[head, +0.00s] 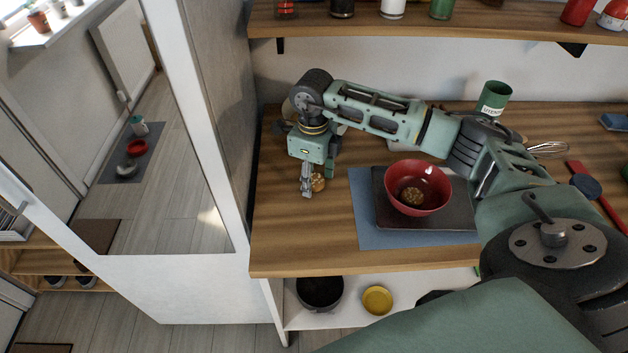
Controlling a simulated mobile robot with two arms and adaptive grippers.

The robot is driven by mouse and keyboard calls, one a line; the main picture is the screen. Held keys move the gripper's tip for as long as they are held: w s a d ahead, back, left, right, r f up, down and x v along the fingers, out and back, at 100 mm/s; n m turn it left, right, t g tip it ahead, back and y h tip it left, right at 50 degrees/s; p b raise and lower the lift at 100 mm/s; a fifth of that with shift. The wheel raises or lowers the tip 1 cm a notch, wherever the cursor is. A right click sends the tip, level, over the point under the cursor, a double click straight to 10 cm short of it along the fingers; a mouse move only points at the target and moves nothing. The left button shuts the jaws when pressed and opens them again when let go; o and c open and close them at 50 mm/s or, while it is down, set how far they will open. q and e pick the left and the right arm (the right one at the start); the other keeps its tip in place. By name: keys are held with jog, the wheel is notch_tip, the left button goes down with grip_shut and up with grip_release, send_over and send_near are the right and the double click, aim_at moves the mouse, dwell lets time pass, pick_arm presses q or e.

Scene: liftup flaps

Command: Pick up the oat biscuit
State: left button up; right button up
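My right arm reaches in from the right across the wooden counter, and my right gripper (309,188) points down near the counter's left end. A similar round brown piece (412,196) lies in the red bowl (432,183). My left gripper is not in view.
The red bowl stands on a dark tray (455,216) over a blue mat (367,238). A green utensil pot (494,98) and a whisk (546,148) are behind my arm. A shelf (465,20) with jars hangs above. The counter's front left is clear.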

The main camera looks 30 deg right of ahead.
jog(key=c, duration=0.6)
jog(key=shift+r, duration=0.15)
